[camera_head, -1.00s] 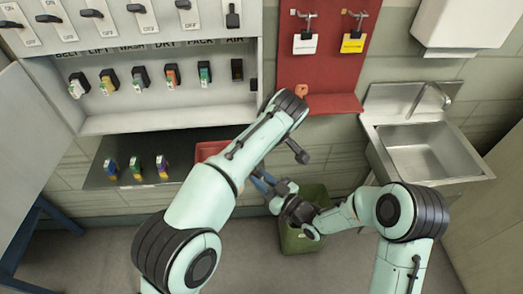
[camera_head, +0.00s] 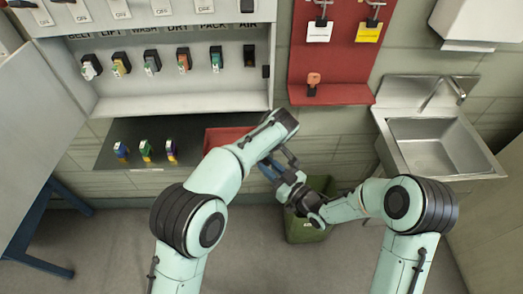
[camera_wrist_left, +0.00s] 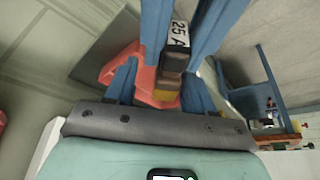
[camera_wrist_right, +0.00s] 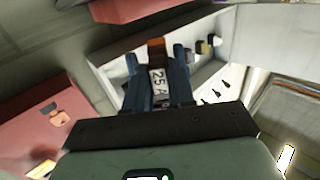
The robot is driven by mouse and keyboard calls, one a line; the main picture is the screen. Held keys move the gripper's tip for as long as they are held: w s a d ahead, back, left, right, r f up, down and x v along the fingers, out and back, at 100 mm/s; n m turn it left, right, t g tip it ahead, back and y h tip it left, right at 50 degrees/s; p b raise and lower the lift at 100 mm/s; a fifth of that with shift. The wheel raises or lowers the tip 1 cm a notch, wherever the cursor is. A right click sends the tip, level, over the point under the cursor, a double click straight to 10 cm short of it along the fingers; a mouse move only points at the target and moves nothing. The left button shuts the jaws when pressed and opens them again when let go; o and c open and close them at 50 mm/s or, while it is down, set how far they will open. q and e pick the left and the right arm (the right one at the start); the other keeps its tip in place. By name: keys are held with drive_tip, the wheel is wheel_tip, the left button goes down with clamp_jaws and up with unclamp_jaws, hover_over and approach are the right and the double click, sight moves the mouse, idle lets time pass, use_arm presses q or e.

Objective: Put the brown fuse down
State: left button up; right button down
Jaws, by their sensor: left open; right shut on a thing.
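The fuse with a white "25 A" label (camera_wrist_right: 157,82) is held in my right gripper (camera_wrist_right: 158,75), its brown end (camera_wrist_right: 157,43) pointing away from the wrist. The label also shows in the left wrist view (camera_wrist_left: 180,35). My right gripper is shut on it, with blue fingers (camera_head: 269,170) showing in the head view. My left gripper (camera_wrist_left: 162,75) is open, its fingers on either side of the fuse's dark and brown end; I cannot tell whether they touch it.
A dark shelf (camera_head: 195,160) holds several coloured fuses (camera_head: 145,150) and a red tray (camera_head: 222,138). Above is a fuse panel (camera_head: 165,88). An orange item (camera_head: 313,83) sits on the red board's ledge (camera_head: 340,95). A green bin (camera_head: 305,232) stands below; a sink (camera_head: 430,150) is right.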

use_arm(q)
clamp_jaws()
use_arm(e)
drive_tip(key=c, duration=0.9)
unclamp_jaws()
